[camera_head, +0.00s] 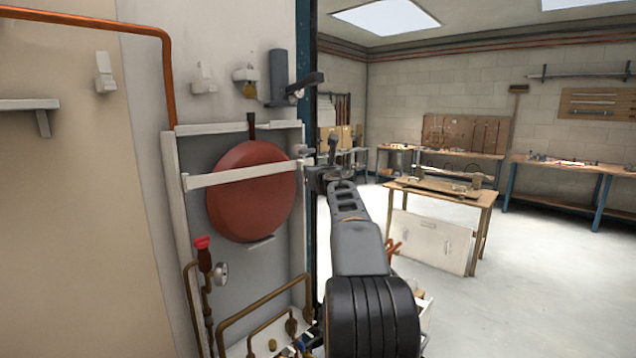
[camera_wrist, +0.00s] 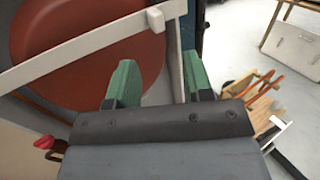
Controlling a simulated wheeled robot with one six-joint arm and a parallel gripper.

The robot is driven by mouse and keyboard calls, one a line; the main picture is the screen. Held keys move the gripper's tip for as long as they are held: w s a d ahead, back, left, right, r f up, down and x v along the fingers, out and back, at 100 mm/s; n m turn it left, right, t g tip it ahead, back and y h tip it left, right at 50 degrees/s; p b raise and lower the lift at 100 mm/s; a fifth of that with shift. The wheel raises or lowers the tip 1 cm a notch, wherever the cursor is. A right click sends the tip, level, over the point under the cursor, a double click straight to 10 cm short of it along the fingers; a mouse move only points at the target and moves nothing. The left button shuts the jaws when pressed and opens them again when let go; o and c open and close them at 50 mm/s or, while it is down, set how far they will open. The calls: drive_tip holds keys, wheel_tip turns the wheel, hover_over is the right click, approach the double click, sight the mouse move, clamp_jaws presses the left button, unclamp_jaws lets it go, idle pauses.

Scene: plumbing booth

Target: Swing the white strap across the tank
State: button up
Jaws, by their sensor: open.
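The white strap (camera_head: 240,173) lies across the front of the round red tank (camera_head: 250,210), rising slightly from the left side of the white frame to the right side. In the wrist view the strap (camera_wrist: 75,47) crosses the red tank (camera_wrist: 80,70) and carries a small white knob (camera_wrist: 155,20) near its right end. My gripper (camera_wrist: 160,80) is open, its two green fingers apart with nothing between them. The knob and strap end lie beyond the fingertips. In the head view my gripper (camera_head: 320,172) is at the right edge of the frame; its fingers are hard to make out.
The white frame (camera_head: 174,215) surrounds the tank. Below are a red-handled valve (camera_head: 203,245), a gauge (camera_head: 221,272) and brass pipes (camera_head: 262,300). A dark blue post (camera_head: 304,60) stands right of the frame. A workbench (camera_head: 440,195) and open floor lie farther right.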

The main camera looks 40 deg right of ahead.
drive_tip(key=shift+v, duration=0.95)
